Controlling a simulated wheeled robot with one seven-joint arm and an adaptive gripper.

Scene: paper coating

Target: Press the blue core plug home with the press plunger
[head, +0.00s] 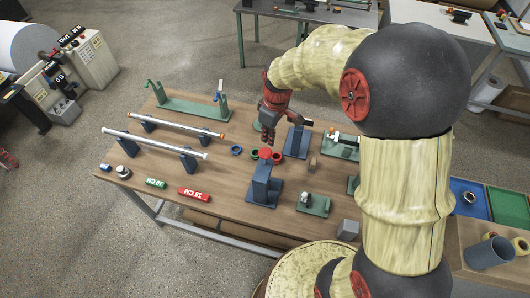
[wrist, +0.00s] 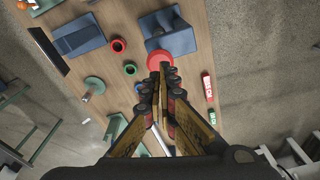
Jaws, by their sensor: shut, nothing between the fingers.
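My gripper (head: 267,141) is shut and empty, pointing down above the bench. Its fingertips (wrist: 163,68) are at the red round head of the press plunger (head: 265,153), which also shows in the wrist view (wrist: 158,57). I cannot tell whether they touch it. The plunger head is at the top of a blue press stand (head: 262,188). I cannot make out a blue core plug under the plunger.
Two tubes (head: 155,143) lie on blue stands at left. A red ring (head: 278,157) and another blue stand (head: 297,140) are right of the press. Red (head: 194,194) and green (head: 155,183) labelled blocks lie near the front edge. A small green fixture (head: 313,205) stands front right.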

